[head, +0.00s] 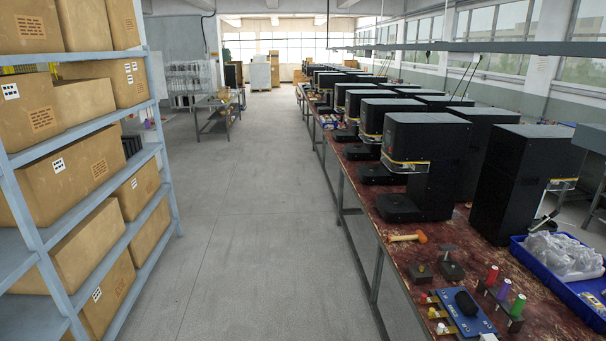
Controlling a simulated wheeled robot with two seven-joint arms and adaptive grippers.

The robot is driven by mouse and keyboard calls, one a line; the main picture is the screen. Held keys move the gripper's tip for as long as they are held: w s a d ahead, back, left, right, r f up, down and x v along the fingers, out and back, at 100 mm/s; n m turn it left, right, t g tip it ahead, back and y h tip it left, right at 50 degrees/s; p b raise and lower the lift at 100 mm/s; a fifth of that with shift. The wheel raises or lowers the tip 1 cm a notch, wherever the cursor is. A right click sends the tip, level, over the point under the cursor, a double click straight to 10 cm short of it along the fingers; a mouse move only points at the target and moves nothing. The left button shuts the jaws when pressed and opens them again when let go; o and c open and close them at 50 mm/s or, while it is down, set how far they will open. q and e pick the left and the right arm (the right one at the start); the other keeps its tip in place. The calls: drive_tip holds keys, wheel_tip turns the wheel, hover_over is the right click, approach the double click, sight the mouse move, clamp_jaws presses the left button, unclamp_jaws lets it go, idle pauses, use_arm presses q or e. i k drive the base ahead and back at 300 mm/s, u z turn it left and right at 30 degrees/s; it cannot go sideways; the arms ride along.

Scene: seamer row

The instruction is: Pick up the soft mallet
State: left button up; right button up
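The soft mallet (405,238) lies on the dark red worktable (378,228) on the right side of the head view. It has a yellow-tan handle pointing left, towards the aisle edge of the table, and an orange-brown head at its right end. It lies in front of a black machine, and nothing covers it. Neither of my grippers shows in the head view.
Black machines (425,165) stand in rows along the worktable. Near the mallet are small dark blocks (450,269), a blue fixture (462,315), a rack with coloured handles (502,302) and a blue tray (562,280). A shelf (155,150) of cardboard boxes stands left; the aisle floor is clear.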

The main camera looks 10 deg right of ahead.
sight(419, 235)
drive_tip(key=i, duration=3.15)
drive_tip(key=z, duration=1.75)
